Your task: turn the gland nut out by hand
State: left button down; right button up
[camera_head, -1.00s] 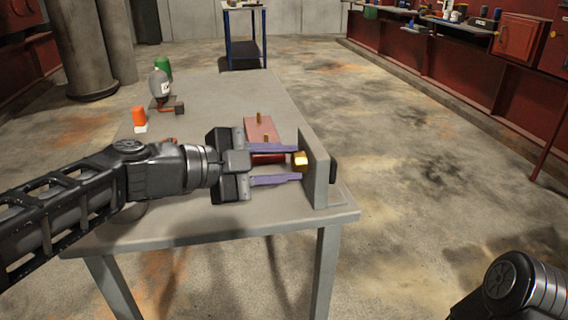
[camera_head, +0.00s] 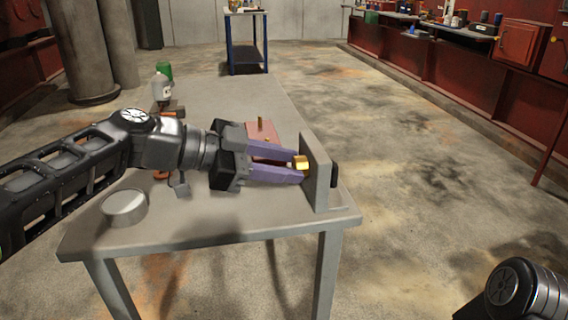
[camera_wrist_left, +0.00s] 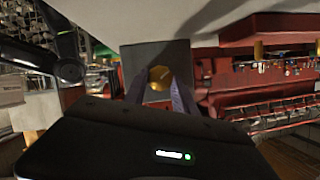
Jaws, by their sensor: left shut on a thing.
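The brass gland nut (camera_head: 301,162) sits on the face of an upright grey plate (camera_head: 316,172) at the right end of the bench. My left gripper (camera_head: 300,169) reaches in from the left, with its purple fingers shut on the nut. In the left wrist view the nut (camera_wrist_left: 160,77) shows as a round gold face between the fingertips, in front of the dark grey plate (camera_wrist_left: 150,55). My right gripper is out of view; only part of my right arm shows at the lower right.
A reddish block (camera_head: 263,133) with a brass pin stands behind my left gripper on the grey bench (camera_head: 220,90). A round metal tin (camera_head: 124,208) lies at the bench's front left. A bottle (camera_head: 160,88) and a green can (camera_head: 165,71) stand farther back.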

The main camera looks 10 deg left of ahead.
pick_arm(q)
jog(key=c, duration=1)
grip_release()
jog(key=shift+p+v, duration=0.4)
jog(key=shift+v, duration=3.45)
